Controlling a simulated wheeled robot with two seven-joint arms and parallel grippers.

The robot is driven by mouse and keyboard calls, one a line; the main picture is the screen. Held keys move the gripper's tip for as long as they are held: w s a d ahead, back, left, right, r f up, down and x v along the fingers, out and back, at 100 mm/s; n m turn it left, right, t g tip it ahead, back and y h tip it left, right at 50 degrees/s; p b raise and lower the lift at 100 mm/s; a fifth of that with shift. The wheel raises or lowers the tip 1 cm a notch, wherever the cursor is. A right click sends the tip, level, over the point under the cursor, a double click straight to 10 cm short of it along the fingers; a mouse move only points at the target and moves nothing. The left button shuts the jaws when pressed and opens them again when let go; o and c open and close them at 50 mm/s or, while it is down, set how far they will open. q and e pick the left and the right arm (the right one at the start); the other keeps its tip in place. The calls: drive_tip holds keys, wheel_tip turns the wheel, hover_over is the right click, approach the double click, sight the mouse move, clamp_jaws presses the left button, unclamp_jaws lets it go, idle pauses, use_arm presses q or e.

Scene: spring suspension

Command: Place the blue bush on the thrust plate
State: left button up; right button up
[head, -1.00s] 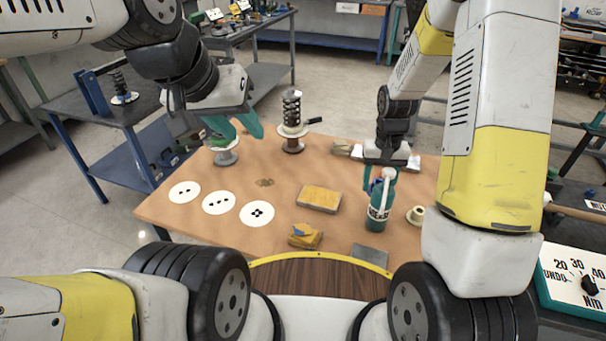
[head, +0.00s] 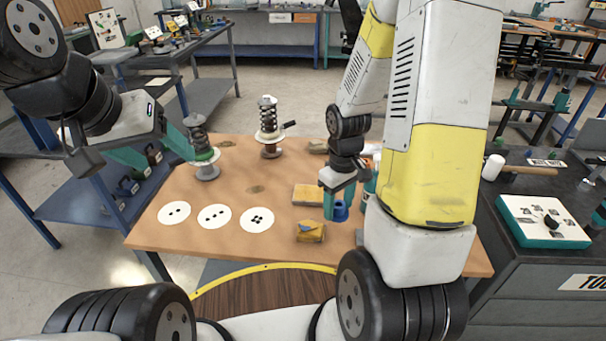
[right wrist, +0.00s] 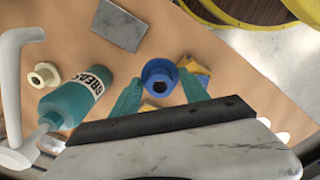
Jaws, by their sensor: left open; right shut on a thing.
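The blue bush (head: 340,213) is between the fingers of my right gripper (head: 339,203), which is shut on it above the table's right half. In the right wrist view the bush (right wrist: 160,76) shows as a round blue collar with a dark central hole. My left gripper (head: 171,164) is open and empty, just left of a dark coil spring on a round stand (head: 207,172). A second spring stand (head: 270,150) with a pale disc is at the back. I cannot tell for certain which disc is the thrust plate.
White discs with black holes, including the left one (head: 174,214), lie at the table's front left. A grease bottle (right wrist: 77,97), cream bush (right wrist: 43,75) and grey block (right wrist: 119,25) are nearby.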

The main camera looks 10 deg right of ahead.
hover_over(313, 193)
drive_tip(key=shift+w+a+f, duration=0.1)
drive_tip(key=shift+f, duration=2.4)
drive_tip(key=shift+f, duration=0.15)
drive_tip(key=o, duration=1.3)
drive_tip(key=shift+o, duration=0.2)
